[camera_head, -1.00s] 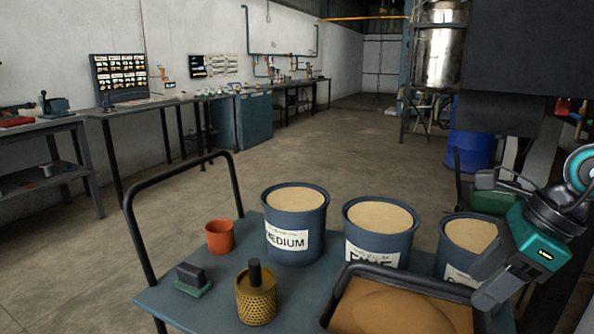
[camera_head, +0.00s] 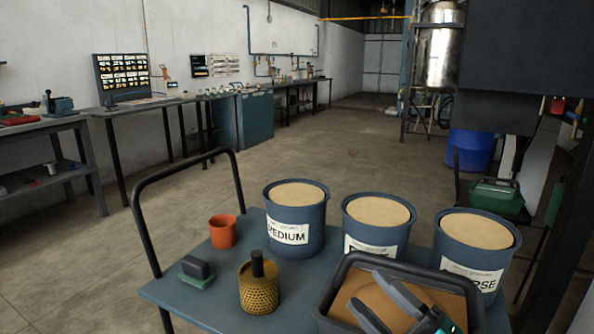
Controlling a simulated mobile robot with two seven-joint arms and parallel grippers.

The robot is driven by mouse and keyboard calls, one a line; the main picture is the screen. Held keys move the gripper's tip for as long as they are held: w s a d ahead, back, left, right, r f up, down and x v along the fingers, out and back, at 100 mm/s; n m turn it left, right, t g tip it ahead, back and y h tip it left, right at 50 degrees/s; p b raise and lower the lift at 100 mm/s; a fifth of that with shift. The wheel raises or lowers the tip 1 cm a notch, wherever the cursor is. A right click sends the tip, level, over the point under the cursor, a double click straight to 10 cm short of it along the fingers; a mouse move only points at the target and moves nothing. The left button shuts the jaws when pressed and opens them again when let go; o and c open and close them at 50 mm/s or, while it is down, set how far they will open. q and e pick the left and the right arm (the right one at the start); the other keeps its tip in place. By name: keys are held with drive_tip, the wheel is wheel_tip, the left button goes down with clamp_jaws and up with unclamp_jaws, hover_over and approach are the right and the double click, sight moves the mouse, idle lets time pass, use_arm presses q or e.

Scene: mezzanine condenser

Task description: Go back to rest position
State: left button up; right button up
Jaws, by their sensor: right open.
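My right gripper (camera_head: 366,290) shows at the bottom right, in front of the dark-rimmed bin (camera_head: 340,276) of tan powder. Its two grey fingers are spread apart with nothing between them, and they overlap the bin's contents in the picture. I cannot tell how high above the powder they are. Only the fingers and a bit of the green gripper body show; the rest of the arm is out of the frame. My left gripper is not in view.
The blue cart top (camera_head: 220,310) bears several tan-filled buckets, including the MEDIUM bucket (camera_head: 296,222), an orange cup (camera_head: 222,231), a perforated brass cylinder (camera_head: 258,290) and a green-based block (camera_head: 197,271). A black handle (camera_head: 140,225) edges the cart's left. Open floor (camera_head: 340,150) lies beyond.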

drive_tip(key=s+d+f+m+g+h, duration=0.1)
drive_tip(key=s+f+m+g+h, duration=0.1)
drive_tip(key=s+f+m+h, duration=0.35)
drive_tip(key=s+d+f+m+g+h, duration=0.1)
drive_tip(key=s+f+m+h, duration=0.1)
drive_tip(key=f+m, duration=0.7)
drive_tip(key=s+d+f+m+g+h, duration=0.25)
drive_tip(key=f+m+h, duration=0.2)
drive_tip(key=f, duration=0.55)
use_arm(q)
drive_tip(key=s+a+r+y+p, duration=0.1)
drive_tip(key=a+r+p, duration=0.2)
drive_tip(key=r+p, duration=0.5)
drive_tip(key=p, duration=0.4)
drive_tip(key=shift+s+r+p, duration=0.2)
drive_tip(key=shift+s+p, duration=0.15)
drive_tip(key=shift+p, duration=0.05)
use_arm(e)
wheel_tip(320, 180, up, 8)
drive_tip(key=s+d, duration=0.2)
drive_tip(key=s, duration=0.1)
drive_tip(key=shift+h, duration=0.4)
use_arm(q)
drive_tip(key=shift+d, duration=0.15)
use_arm(e)
drive_tip(key=shift+w, duration=0.1)
